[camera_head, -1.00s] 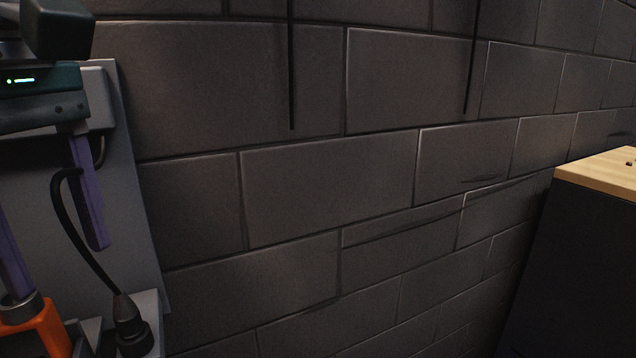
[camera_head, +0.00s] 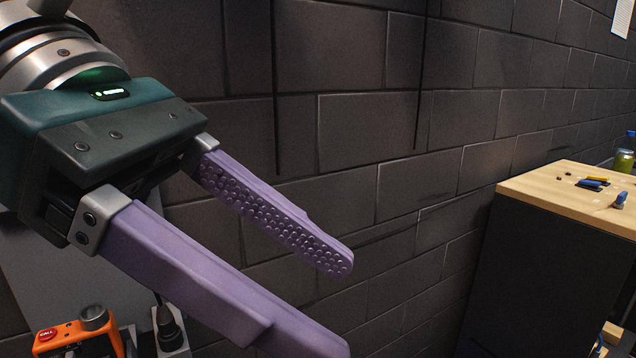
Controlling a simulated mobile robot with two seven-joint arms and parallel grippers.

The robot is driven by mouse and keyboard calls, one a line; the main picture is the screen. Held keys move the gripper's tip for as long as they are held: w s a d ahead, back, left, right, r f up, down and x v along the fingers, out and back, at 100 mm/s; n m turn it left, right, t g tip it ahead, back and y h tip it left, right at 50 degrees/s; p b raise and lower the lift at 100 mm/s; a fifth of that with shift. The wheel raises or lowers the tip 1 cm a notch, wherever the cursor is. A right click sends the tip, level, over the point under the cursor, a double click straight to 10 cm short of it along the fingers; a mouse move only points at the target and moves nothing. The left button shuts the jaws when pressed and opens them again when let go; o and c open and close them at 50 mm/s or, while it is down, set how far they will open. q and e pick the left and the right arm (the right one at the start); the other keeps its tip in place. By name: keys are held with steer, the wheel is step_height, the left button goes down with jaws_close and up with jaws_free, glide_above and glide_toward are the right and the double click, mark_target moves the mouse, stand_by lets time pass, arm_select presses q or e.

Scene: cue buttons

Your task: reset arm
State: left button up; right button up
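My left gripper (camera_head: 335,305) comes in from the left in the head view, close to the camera. Its two purple fingers are spread apart, and nothing shows between them. Its dark green body has a small lit green light. Below it at the lower left is an orange device (camera_head: 75,338) with a red button (camera_head: 47,334) marked with small white letters. The gripper is apart from the device and above it. My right gripper is not in view.
A dark block wall (camera_head: 345,135) fills the background. A grey panel (camera_head: 35,270) stands behind my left gripper, with a black cable plug (camera_head: 168,325) beside the orange device. At right, a wood-topped counter (camera_head: 545,190) holds small blue and yellow items (camera_head: 592,182) and a green jar (camera_head: 623,160).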

arm_select(q)
steer(key=s+d+r+n+h+p, duration=0.1)
steer(key=d+r+n+h+p, duration=0.15)
steer(key=r, duration=0.55)
steer(key=d+r+n+h+p, duration=0.1)
steer(key=d+r+h+p, duration=0.25)
steer(key=r, duration=0.35)
steer(key=w+a+r+n+t+h+p, duration=0.25)
steer(key=r+n+t+h+p, duration=0.35)
steer(key=r+n, duration=0.6)
steer(key=w+a+r+n+t+y+p, duration=0.75)
steer(key=r+n+t+y, duration=0.2)
steer(key=n+t, duration=0.55)
steer(key=s+a+f+n+g+y+p, duration=0.2)
steer(key=a+f+n+g+y+p, duration=0.5)
steer(key=a+n+y+p, duration=0.75)
steer(key=s+f+n+g+p, duration=0.2)
steer(key=s+f+n+g, duration=0.2)
steer(key=s, duration=0.5)
steer(key=s+d+f+n+g+h+p, duration=0.1)
steer(key=s+f+n+g, duration=0.3)
steer(key=s, duration=0.5)
steer(key=shift+s+d+n+g+h+p, duration=0.15)
steer(key=shift+s+n+g+h+p, duration=0.2)
steer(key=shift+g, duration=0.35)
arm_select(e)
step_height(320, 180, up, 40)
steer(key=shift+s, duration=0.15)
